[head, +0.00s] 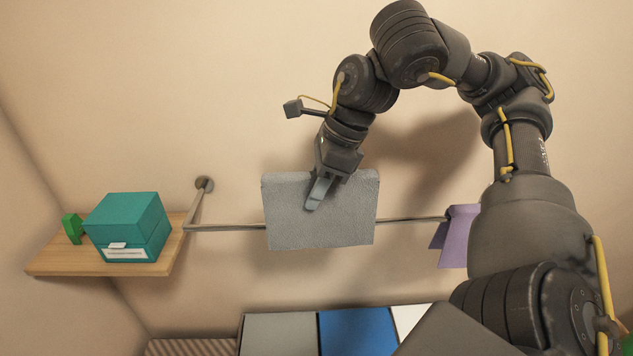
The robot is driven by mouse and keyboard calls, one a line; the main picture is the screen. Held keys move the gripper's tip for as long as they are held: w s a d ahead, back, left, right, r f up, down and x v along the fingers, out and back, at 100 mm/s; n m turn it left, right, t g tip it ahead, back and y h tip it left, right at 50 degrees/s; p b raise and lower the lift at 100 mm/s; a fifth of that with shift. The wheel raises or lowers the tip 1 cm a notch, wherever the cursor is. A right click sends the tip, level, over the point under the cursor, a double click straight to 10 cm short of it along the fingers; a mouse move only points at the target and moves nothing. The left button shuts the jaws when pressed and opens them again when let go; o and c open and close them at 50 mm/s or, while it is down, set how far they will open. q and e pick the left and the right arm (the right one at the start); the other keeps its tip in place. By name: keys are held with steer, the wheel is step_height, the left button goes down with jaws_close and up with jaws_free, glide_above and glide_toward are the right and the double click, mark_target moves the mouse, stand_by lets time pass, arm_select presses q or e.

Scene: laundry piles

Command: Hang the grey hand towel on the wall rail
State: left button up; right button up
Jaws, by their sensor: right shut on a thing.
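The grey hand towel (320,225) is in the middle of the head view, held up at the wall rail (230,227). It covers the middle stretch of the rail on the side facing me. I cannot tell whether it is draped over the rail or in front of it. My right gripper (314,200) reaches down from above and is shut on the towel near its upper middle. The back of the towel is hidden. My left gripper is not in view.
A purple cloth (456,238) hangs on the rail's right part, partly behind my right arm. A wooden shelf (80,266) at left bears a teal box (127,225) and a green object (72,228). Below are grey (280,335), blue (357,332) and white sections. Bare rail shows on both sides of the towel.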

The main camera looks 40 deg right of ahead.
mark_target(316, 223)
steer(key=shift+f+b, duration=2.75)
steer(key=shift+f, duration=1.55)
steer(key=o, duration=1.1)
steer(key=p+v, duration=0.3)
steer(key=v, duration=0.8)
steer(key=shift+w+f, duration=0.1)
